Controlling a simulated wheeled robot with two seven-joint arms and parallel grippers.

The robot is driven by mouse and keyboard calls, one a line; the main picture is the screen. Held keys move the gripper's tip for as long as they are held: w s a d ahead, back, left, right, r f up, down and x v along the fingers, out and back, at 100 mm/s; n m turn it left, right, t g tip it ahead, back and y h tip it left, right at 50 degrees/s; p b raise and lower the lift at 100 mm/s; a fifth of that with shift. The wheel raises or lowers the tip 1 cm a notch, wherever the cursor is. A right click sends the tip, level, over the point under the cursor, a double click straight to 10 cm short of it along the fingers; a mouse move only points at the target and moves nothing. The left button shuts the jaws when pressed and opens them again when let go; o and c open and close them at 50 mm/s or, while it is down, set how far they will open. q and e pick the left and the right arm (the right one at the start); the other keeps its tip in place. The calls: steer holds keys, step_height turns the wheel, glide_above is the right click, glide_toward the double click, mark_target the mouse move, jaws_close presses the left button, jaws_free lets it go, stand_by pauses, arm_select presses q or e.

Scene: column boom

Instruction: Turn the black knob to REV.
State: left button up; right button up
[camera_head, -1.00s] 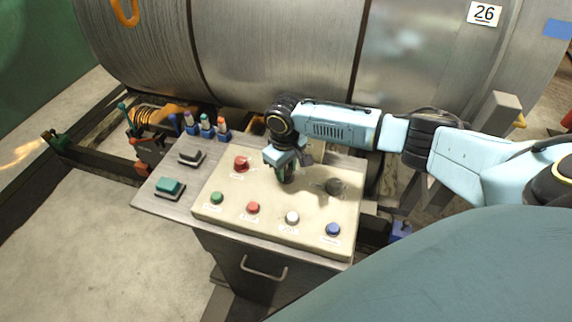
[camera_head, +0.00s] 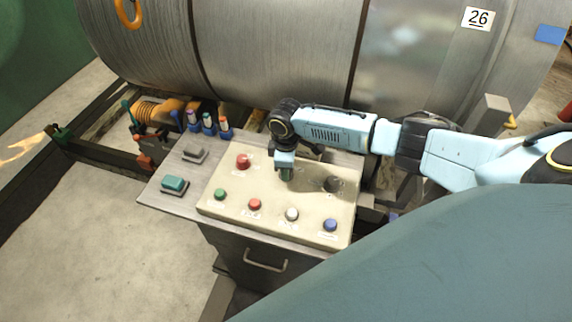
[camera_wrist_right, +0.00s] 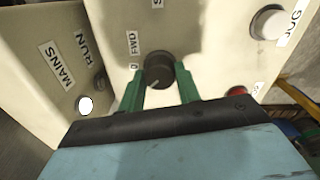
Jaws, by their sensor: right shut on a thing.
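The black knob (camera_wrist_right: 158,70) stands on the cream control panel (camera_wrist_right: 210,20) in the right wrist view. A pale pointer mark shows on its lower side. The FWD label is beside it at the upper left; I cannot read a REV label. My right gripper (camera_wrist_right: 160,84) has its green fingers on either side of the knob, shut on it. In the head view my right gripper (camera_head: 286,174) points down at the middle of the panel and hides the knob. My left gripper is not in view.
A red button (camera_head: 243,161) is left of my gripper. Green (camera_head: 219,194), red (camera_head: 254,204), white (camera_head: 292,214) and blue (camera_head: 330,225) buttons line the panel's front. A big metal coil (camera_head: 280,50) stands behind.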

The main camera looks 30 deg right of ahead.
stand_by(0.4)
steer(key=o, duration=1)
steer(key=r, duration=1.3)
steer(key=shift+s+a+r, duration=0.15)
steer(key=shift+s+r, duration=0.05)
